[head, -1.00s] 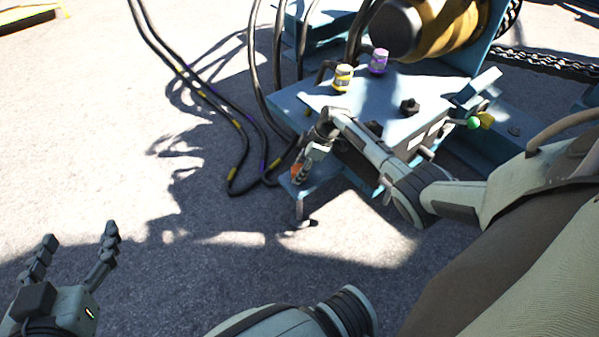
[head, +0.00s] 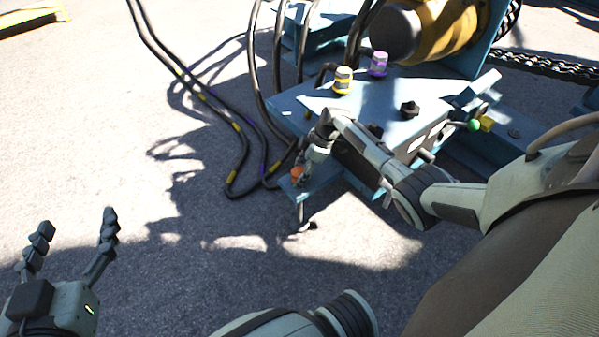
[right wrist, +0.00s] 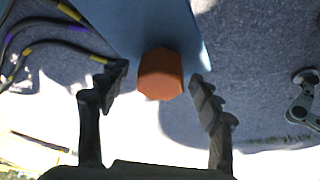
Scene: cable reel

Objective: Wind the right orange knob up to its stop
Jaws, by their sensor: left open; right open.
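The orange knob (right wrist: 161,75) shows in the right wrist view as a faceted cap between the two open fingers of my right gripper (right wrist: 158,95), with a gap on both sides. In the head view the orange knob (head: 297,173) is partly hidden by my right gripper (head: 301,180) at the near left corner of the blue machine (head: 330,184). My left gripper (head: 70,240) is open and empty over the pavement at the lower left.
Yellow-banded (head: 343,80) and purple-banded (head: 378,63) caps stand on the machine's top. A black knob (head: 410,109) sits to their right. Black cables (head: 240,150) loop over the ground to the left.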

